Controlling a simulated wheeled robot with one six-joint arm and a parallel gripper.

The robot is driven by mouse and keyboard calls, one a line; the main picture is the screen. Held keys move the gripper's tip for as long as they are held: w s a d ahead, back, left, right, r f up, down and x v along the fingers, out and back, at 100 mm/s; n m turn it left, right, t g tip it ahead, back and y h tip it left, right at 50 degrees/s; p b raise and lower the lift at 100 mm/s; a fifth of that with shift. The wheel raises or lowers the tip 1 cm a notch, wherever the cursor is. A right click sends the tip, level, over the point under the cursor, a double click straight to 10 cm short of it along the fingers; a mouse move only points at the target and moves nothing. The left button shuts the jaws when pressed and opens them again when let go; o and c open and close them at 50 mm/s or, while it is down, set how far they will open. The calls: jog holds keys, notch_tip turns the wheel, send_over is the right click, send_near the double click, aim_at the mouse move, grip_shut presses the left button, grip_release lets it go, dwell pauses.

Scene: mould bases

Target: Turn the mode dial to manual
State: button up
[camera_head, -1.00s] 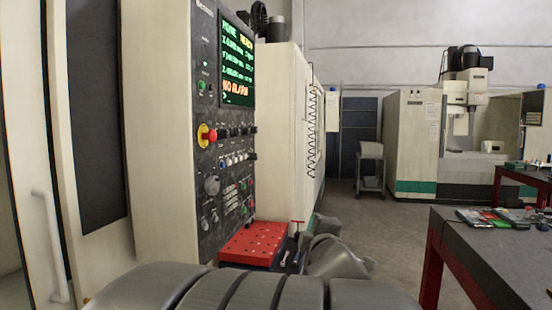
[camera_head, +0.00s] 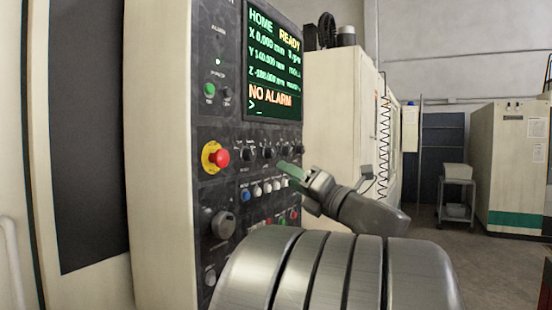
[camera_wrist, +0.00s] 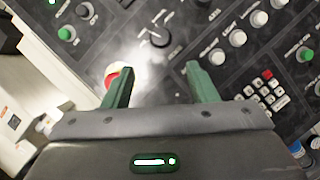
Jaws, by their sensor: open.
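A black rotary dial (camera_wrist: 160,38), likely the mode dial, is just beyond my fingertips in the wrist view, between the lines of the two fingers. In the head view it appears as a black knob (camera_head: 247,153) right of the red emergency stop (camera_head: 221,156). Its label and setting are too small to read. My gripper (camera_wrist: 158,72) is open and empty, its green fingers apart and pointing at the panel. In the head view the gripper (camera_head: 285,168) is close in front of the panel, right of the dial. No contact with the dial shows.
The red emergency stop (camera_wrist: 113,72) is partly behind the left finger. White buttons (camera_wrist: 238,38) and a keypad (camera_wrist: 268,90) lie to the right. The screen (camera_head: 274,65) reads HOME, READY, NO ALARM. A grey handwheel (camera_head: 222,223) is lower on the panel.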

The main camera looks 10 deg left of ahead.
aim_at(252, 157)
jog(key=p+x, duration=0.3)
jog(key=x, duration=0.9)
jog(key=shift+w+a+r, duration=0.1)
jog(key=shift+w+a, duration=0.1)
jog(key=shift+a, duration=0.05)
jog(key=shift+c, duration=0.2)
jog(key=c, duration=0.9)
